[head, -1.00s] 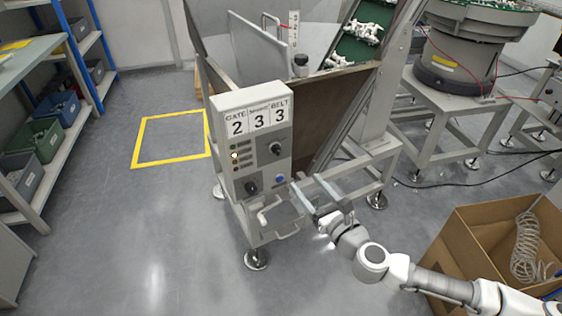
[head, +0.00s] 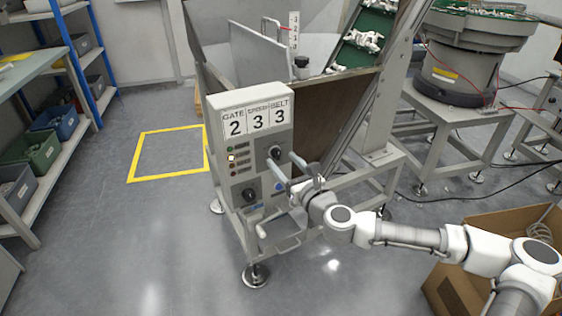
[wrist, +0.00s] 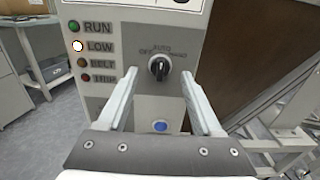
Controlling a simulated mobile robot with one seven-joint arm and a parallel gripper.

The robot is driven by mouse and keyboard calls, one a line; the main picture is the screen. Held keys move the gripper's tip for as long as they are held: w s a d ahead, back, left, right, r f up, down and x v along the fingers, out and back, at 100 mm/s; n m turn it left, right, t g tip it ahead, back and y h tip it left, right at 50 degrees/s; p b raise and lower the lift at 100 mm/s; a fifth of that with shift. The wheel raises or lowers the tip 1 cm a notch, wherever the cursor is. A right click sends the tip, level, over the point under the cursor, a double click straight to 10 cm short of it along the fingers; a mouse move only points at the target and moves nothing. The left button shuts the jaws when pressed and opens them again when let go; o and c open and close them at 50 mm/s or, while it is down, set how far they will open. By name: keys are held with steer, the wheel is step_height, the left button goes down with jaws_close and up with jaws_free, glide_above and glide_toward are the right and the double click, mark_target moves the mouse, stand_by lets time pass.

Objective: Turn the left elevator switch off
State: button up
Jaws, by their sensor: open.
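The control panel (head: 240,150) stands on the front of the elevator hopper, with a display reading GATE 2, a middle 3 and BELT 3. Its upper black rotary switch (head: 275,152) also shows in the wrist view (wrist: 159,68), marked OFF at left, AUTO on top and a partly hidden label at right. The knob looks roughly upright, towards AUTO. A second black knob (head: 250,194) sits lower left. My gripper (head: 285,165) is open in front of the panel; in the wrist view its fingers (wrist: 159,76) flank the upper switch without visible contact.
A blue button (wrist: 160,127) lies below the switch, between my fingers in the picture. Lamps (wrist: 78,46) run down the panel's left, with LOW lit. A handle (head: 285,243) juts out below. A cardboard box (head: 465,290) stands at right. The floor at left is open.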

mark_target(276, 154)
steer(key=shift+x, duration=1.05)
jaws_close()
